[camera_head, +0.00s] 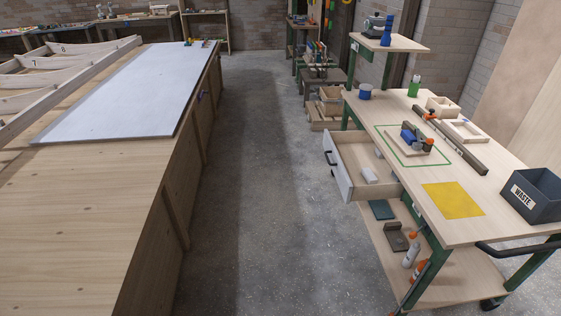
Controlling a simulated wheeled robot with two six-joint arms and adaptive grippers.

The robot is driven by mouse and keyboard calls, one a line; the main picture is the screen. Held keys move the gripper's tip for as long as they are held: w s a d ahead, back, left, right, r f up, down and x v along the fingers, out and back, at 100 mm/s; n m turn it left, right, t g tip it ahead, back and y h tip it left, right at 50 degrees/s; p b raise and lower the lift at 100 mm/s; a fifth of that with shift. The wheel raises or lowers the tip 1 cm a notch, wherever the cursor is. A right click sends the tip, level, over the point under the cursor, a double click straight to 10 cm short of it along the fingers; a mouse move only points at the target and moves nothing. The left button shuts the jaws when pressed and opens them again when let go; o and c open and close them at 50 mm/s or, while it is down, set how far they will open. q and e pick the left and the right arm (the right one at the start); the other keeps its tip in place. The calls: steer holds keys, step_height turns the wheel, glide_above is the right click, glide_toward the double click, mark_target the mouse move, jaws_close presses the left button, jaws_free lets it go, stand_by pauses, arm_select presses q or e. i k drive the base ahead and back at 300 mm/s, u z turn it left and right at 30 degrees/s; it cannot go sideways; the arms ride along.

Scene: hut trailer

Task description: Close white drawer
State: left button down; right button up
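The white-fronted drawer (339,176) is pulled out from the green-legged workbench (457,170) on the right. Its white front faces left and carries a dark handle (330,161). The drawer's inner end is hidden under the bench top. Neither of my grippers shows in the head view.
A concrete aisle (270,200) runs clear between the long wooden table (80,200) on the left and the workbench. A waste bin (541,200) and a yellow sheet (453,200) sit on the bench top. Bottles (411,254) stand on its lower shelf.

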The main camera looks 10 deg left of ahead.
mark_target(347, 153)
steer(key=u, duration=0.35)
steer(key=i, duration=1.75)
steer(key=z, duration=0.95)
